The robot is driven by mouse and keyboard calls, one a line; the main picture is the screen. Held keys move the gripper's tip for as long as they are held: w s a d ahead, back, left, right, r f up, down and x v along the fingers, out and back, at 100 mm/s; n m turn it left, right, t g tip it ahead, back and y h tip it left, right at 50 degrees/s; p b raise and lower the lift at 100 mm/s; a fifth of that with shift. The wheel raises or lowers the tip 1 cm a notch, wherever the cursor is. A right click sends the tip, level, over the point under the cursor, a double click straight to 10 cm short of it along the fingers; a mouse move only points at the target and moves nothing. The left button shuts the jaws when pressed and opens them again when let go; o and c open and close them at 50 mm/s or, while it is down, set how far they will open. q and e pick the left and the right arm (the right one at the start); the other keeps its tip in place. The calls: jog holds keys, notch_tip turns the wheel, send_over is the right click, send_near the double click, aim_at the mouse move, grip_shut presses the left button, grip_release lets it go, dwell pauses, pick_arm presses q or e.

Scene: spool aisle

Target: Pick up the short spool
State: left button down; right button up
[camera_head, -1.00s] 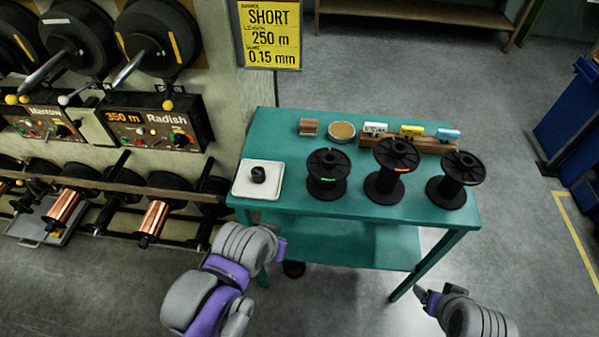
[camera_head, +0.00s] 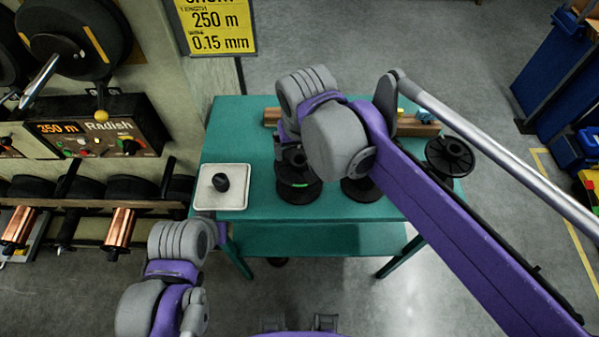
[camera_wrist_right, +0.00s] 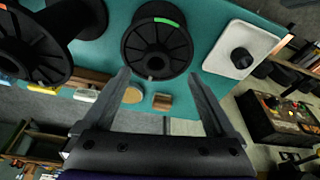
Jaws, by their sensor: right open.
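The black spool with a green mark (camera_head: 298,180) stands upright at the left of the spool row on the teal table. It looks the lowest of the three. Its top is partly covered by my right arm in the head view. In the right wrist view this spool (camera_wrist_right: 157,45) lies just beyond and between the spread fingertips of my right gripper (camera_wrist_right: 160,85), which is open and empty. The middle spool (camera_head: 360,190) is mostly hidden by the arm. The right spool (camera_head: 450,157) stands clear. My left arm is low at the left; its gripper's jaws cannot be made out (camera_head: 213,233).
A white tray (camera_head: 210,200) with a small black knob-like piece (camera_head: 220,183) sits at the table's left end. A wooden block (camera_wrist_right: 161,102) and a round tan-topped dish (camera_wrist_right: 132,95) are at the back. A yellow sign (camera_head: 222,25) stands behind the table's left end.

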aim_at(300, 158)
jog(key=x, duration=0.5)
jog(key=shift+w+d+f, duration=0.15)
jog(key=shift+d+f, duration=0.1)
jog(key=shift+f, duration=0.05)
grip_shut()
